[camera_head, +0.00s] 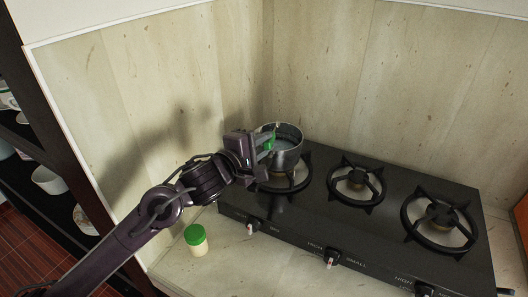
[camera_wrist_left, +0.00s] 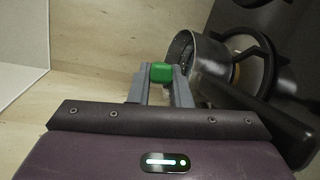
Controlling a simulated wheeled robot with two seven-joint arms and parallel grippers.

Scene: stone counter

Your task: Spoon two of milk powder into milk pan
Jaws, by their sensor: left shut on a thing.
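The milk pan (camera_head: 291,130) is a metal pot on the left burner of the stove. In the wrist view the pan (camera_wrist_left: 211,55) is right of the fingers, its dark handle reaching toward the lower right. My left gripper (camera_head: 268,146) is at the pan's left rim, shut on a small green object (camera_wrist_left: 161,72) that seems to be the spoon; its scoop end is not clear. In the wrist view the gripper (camera_wrist_left: 160,78) has the green piece between its fingertips. A pale jar with a green lid (camera_head: 196,235), apparently the milk powder, stands upright on the counter. My right gripper is not in view.
The black stove (camera_head: 330,215) has two empty burners, in the middle (camera_head: 356,182) and at the right (camera_head: 440,216). Walls rise close behind the pan. A dark shelf with white dishes (camera_head: 48,180) stands at the left. The counter around the jar is clear.

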